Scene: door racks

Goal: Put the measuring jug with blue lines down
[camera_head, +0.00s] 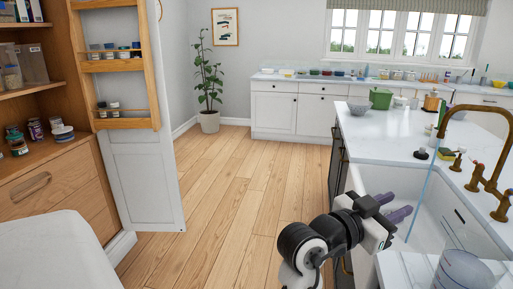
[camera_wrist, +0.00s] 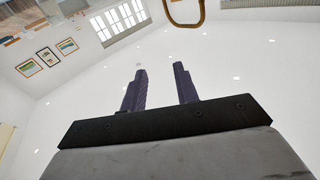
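My gripper (camera_head: 405,207) is over the left part of the sink, its purple fingers pointing right. In the wrist view my gripper (camera_wrist: 160,82) has its fingers apart, with nothing between them; ceiling and wall show behind. A clear jug-like vessel with a bluish lower part (camera_head: 463,270) stands at the bottom right, on the pale counter in front of the sink. It is cut off by the frame edge, and I cannot make out blue lines on it. My gripper is apart from it, to its upper left.
The white sink (camera_head: 385,180) has a brass tap (camera_head: 490,180) at its right; a thin pale-blue streak runs down below the spout. A green container (camera_head: 381,99) and bowls stand farther back. The wooden door rack (camera_head: 112,66) holds jars at left. The middle floor is clear.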

